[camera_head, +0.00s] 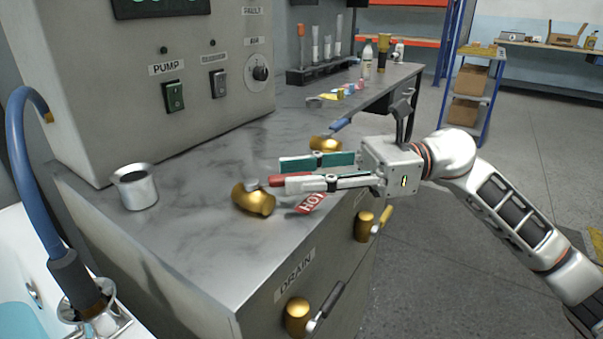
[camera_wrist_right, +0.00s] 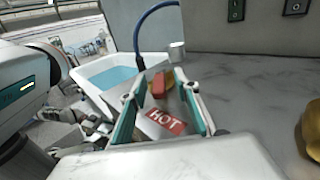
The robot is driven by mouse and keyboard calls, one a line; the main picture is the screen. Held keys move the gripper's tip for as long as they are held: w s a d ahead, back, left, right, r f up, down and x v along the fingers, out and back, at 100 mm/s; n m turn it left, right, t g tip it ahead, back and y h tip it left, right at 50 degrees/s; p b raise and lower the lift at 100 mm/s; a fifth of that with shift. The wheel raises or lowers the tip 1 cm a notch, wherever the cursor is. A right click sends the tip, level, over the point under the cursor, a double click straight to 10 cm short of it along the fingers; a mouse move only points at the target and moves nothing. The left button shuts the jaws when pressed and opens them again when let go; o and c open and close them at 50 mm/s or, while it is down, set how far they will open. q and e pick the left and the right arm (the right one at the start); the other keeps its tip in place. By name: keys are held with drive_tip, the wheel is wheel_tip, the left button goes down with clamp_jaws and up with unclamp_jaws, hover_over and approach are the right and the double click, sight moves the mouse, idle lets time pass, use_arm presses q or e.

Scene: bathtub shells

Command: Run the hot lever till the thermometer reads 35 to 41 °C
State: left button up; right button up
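The hot valve (camera_head: 254,201) is a brass body on the grey counter, with a red lever (camera_head: 277,181) pointing right; the lever also shows in the right wrist view (camera_wrist_right: 158,86). A red HOT label (camera_head: 310,203) lies beside it. My right gripper (camera_head: 280,173) is open, its two teal-padded fingers apart, with the red lever between or just before the fingertips; contact cannot be told. A dark display (camera_head: 160,5) with green digits is cut off by the top edge, so no reading is legible. My left gripper is not seen.
A blue-handled brass valve (camera_head: 325,143) stands behind my right gripper. A metal cup (camera_head: 135,187) stands left on the counter. PUMP switch (camera_head: 174,97) and a dial (camera_head: 260,73) are on the panel. The tub (camera_wrist_right: 115,77) with blue water and a blue hose (camera_head: 40,170) are at left.

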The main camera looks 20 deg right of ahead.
drive_tip(key=shift+d, duration=0.1)
drive_tip(key=s+d, duration=0.2)
drive_tip(key=d, duration=0.9)
drive_tip(key=shift+d, duration=0.3)
